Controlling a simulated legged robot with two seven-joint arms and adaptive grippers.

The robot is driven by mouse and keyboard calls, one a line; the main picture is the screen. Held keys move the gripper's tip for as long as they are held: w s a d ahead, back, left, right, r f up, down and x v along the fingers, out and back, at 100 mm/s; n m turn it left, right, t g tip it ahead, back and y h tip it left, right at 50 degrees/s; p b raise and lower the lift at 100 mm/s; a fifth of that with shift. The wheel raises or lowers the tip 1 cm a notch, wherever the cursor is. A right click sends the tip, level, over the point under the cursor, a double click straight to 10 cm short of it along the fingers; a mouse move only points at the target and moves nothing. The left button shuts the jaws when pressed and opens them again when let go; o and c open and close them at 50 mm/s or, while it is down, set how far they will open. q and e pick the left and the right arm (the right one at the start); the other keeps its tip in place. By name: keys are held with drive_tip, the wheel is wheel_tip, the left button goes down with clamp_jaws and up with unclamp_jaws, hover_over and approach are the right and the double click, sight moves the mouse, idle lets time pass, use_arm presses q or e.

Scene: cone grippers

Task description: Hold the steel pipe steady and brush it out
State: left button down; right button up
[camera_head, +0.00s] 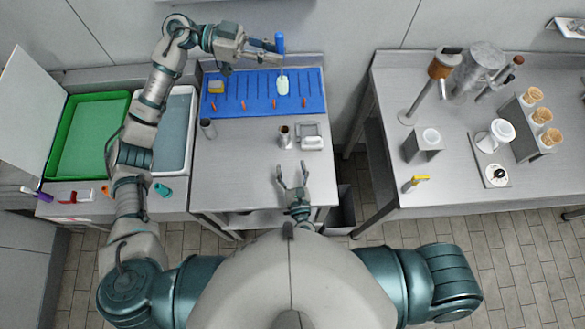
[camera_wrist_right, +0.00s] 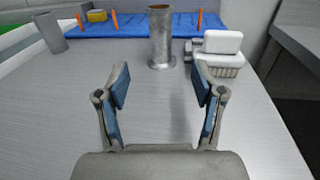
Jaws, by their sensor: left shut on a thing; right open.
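The steel pipe (camera_head: 285,138) stands upright on the steel table, with a wider foot. It also shows in the right wrist view (camera_wrist_right: 160,40), straight ahead of the fingers. My left gripper (camera_head: 278,53) is shut on the brush (camera_head: 280,42), a blue handle pointing up with a pale head (camera_head: 283,86) below, over the blue mat's right part. I cannot tell whether the head touches the mat. My right gripper (camera_head: 292,172) is open and empty in front of the pipe, apart from it; its spread fingers show in the right wrist view (camera_wrist_right: 162,86).
The blue mat (camera_head: 245,101) with orange pegs and a yellow sponge (camera_head: 216,87) lies at the back. A grey metal cup (camera_head: 208,129) stands left of the pipe. A white box on a holder (camera_head: 311,137) stands close right of it. The table's front is clear.

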sight(285, 140)
drive_tip(key=w, duration=0.3)
drive_tip(key=w+a, duration=0.1)
drive_tip(key=w, duration=0.7)
drive_tip(key=shift+w+a, duration=0.15)
drive_tip(key=shift+a, duration=0.1)
clamp_jaws()
drive_tip(key=shift+n+y, duration=0.8)
drive_tip(key=shift+y, duration=0.4)
drive_tip(key=m+h, duration=0.3)
drive_tip(key=h, duration=0.2)
drive_tip(key=shift+a, duration=0.15)
